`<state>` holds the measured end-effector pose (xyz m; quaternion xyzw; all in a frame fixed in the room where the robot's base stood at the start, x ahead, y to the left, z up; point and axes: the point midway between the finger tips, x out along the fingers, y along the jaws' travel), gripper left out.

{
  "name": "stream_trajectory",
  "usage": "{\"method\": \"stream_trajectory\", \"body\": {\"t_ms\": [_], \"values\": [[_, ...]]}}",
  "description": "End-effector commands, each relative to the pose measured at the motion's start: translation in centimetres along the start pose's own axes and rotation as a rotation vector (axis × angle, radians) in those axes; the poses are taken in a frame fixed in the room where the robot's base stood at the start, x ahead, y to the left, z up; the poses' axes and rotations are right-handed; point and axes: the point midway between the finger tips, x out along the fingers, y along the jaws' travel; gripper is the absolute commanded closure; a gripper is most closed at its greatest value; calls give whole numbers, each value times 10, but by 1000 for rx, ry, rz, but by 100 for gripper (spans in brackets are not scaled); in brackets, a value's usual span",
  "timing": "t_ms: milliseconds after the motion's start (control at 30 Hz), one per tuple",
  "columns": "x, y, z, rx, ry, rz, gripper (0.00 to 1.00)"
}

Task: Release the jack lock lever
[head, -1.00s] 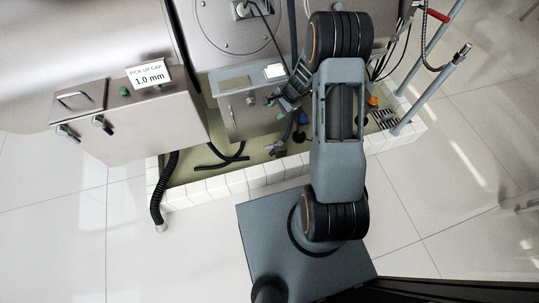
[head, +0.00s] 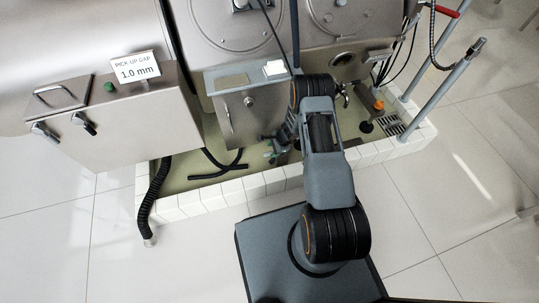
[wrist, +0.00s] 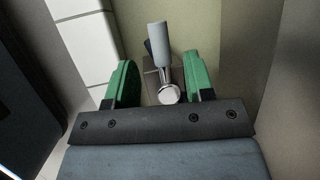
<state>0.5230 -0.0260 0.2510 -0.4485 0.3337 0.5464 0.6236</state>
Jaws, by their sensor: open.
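The lever, which I take to be the jack lock lever, shows in the wrist view as a grey rounded handle (wrist: 162,42) on a shiny metal pivot with a round end. My gripper (wrist: 158,68) has two green fingers standing open, one on each side of the lever. The fingers look apart from it, with a gap on both sides. In the head view my gripper (head: 272,150) is low over the tiled basin, beside the steel box; the lever cannot be made out there.
A white-tiled curb (head: 250,185) edges the basin. A steel box (head: 240,115) stands close behind my gripper. Black hoses (head: 220,165) lie to the left. Grey posts (head: 450,85) rise at the right. A steel cabinet (head: 130,125) stands at the left.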

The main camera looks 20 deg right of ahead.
Motion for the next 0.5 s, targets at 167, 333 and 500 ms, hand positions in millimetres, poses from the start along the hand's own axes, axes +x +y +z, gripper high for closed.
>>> {"method": "stream_trajectory", "body": {"t_ms": [167, 333, 500], "values": [[26, 0, -1, 0, -1, 0, 52], [36, 0, 0, -1, -1, 0, 52], [39, 0, 0, -1, -1, 0, 52]]}}
